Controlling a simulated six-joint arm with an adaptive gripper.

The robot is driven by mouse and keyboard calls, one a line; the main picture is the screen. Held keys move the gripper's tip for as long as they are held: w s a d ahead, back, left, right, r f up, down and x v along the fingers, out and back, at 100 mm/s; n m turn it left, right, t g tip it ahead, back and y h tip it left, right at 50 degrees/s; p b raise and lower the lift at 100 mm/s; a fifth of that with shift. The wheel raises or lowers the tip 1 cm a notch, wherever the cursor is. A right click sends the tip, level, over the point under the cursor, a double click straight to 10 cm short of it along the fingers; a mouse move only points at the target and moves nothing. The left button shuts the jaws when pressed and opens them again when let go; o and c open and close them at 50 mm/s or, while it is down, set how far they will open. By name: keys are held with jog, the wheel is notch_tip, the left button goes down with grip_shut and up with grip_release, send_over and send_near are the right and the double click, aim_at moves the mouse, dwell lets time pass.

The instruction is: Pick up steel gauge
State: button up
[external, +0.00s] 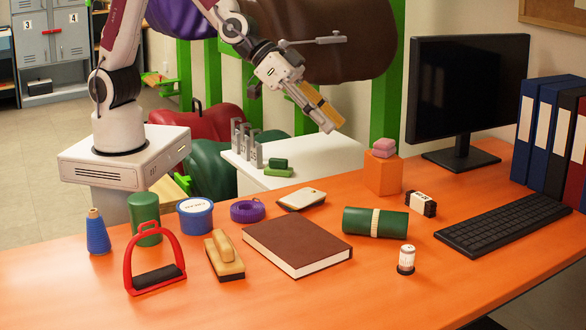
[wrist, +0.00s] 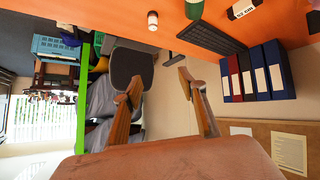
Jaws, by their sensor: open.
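Grey metal upright pieces (external: 246,145) stand in a row on the white surface behind the orange desk, and they look like the steel gauge. I cannot tell whether they are one part or separate ones. My gripper (external: 322,112) is raised to the right of them and above, clear of them and pointing down to the right. In the wrist view my gripper (wrist: 154,87) has its two brown fingers spread apart with nothing between them. The gauge is not seen in the wrist view.
Green blocks (external: 278,168) lie beside the grey pieces on the white surface (external: 310,152). A large brown rounded form (external: 350,40) is behind my gripper. An orange block (external: 383,174) with pink pieces, a monitor (external: 466,85) and a brown book (external: 297,245) are on the desk.

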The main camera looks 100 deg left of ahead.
jog(key=w+d+f+t, duration=0.1)
jog(key=w+d+f, duration=0.3)
jog(key=w+f, duration=0.4)
jog(key=t+y, duration=0.2)
send_near(403, 248)
jog(key=shift+x, duration=0.95)
jog(key=shift+s+f, duration=0.1)
jog(key=shift+f, duration=0.05)
jog(key=shift+x, duration=1.3)
jog(key=shift+x, duration=2.55)
jog(key=shift+a, duration=0.1)
grip_shut()
